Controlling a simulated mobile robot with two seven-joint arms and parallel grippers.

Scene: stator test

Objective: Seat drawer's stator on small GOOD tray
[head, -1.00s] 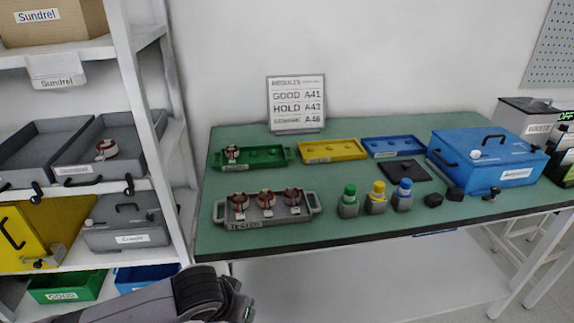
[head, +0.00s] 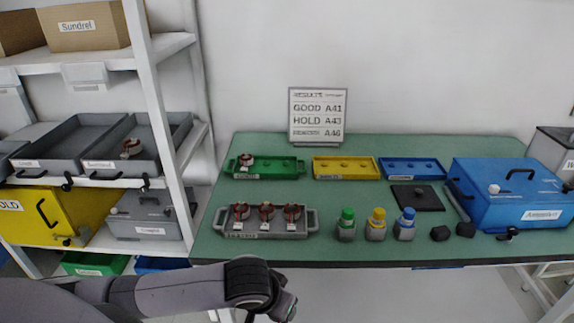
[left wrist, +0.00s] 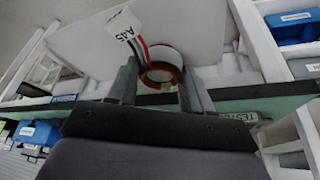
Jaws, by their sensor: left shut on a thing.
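My left gripper (left wrist: 160,88) is shut on a stator (left wrist: 160,66) in the left wrist view. The stator is a ring with a white body and a copper-red rim, red, black and white wires, and a white tag reading A45. In the head view my left arm reaches in from the left and its gripper (head: 280,305) is at the bottom edge; the held stator is hidden there. The small green GOOD tray (head: 285,174) lies at the table's back left, with one stator (head: 246,160) in its left place. My right gripper is not in view.
A grey tray (head: 309,222) with several tagged stators stands in front of the green tray. Yellow (head: 345,178) and blue (head: 440,178) trays stand right of it. Several capped bottles stand mid-table. The shelf at left holds an open grey drawer with a stator (head: 132,148).

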